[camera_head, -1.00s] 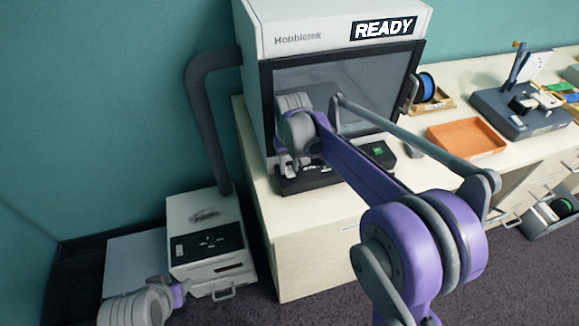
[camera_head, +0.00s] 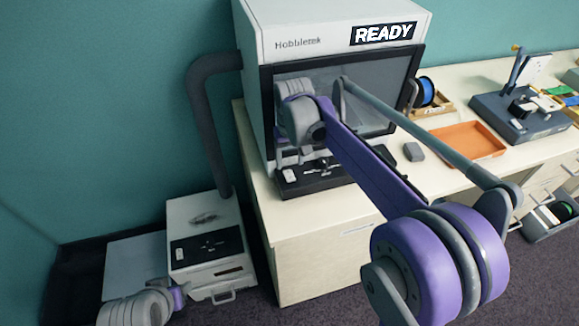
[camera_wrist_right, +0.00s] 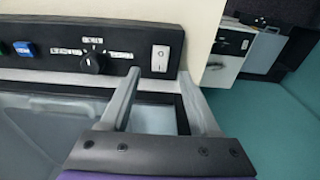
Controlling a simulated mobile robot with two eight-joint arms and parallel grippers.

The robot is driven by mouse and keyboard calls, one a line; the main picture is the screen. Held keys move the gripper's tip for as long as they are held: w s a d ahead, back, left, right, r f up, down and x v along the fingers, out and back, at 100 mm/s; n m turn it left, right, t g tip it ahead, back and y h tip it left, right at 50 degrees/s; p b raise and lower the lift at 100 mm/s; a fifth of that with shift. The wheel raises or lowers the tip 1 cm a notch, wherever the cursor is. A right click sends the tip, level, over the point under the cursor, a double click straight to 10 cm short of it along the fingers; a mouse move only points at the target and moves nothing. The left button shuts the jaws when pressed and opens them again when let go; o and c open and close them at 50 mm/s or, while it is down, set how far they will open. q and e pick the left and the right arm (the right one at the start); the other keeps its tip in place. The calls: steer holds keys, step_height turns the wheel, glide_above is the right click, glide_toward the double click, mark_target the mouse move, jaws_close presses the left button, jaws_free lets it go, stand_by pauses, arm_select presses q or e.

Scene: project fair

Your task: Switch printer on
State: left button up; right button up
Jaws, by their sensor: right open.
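The printer (camera_head: 292,43) is a big light grey box marked Hobbletek with a lit READY sign (camera_head: 384,33) and a dark front window. Its black control panel (camera_head: 314,184) runs along the lower front, partly covered by my right arm. In the right wrist view the panel holds a white rocker switch (camera_wrist_right: 161,57), a black knob (camera_wrist_right: 94,62) and a blue button (camera_wrist_right: 25,48). My right gripper (camera_wrist_right: 159,75) is open and empty, its fingertips close to the rocker switch, one to each side; contact cannot be told. Part of my left arm shows at lower left, its jaws out of sight.
A white unit (camera_head: 207,263) with a dark panel stands on the floor at left, joined to the printer by a grey hose (camera_head: 203,120). On the bench are an orange tray (camera_head: 468,140), a blue spool (camera_head: 425,90) and a grey device (camera_head: 525,112). An open drawer shows at right.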

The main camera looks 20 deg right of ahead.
mark_target(291, 179)
steer(key=r, duration=0.5)
steer(key=shift+s+r, duration=0.3)
steer(key=shift+r, duration=0.05)
steer(key=s+d+f+t, duration=0.1)
steer(key=s+f, duration=0.2)
steer(key=s, duration=0.5)
steer(key=s+d+f+t, duration=0.1)
steer(key=s+f, duration=0.3)
steer(key=s, duration=0.4)
steer(key=s+d+f+t, duration=0.1)
steer(key=s+f+t, duration=0.1)
steer(key=s, duration=0.7)
steer(key=shift+f+t, duration=0.3)
steer(key=shift+f, duration=0.45)
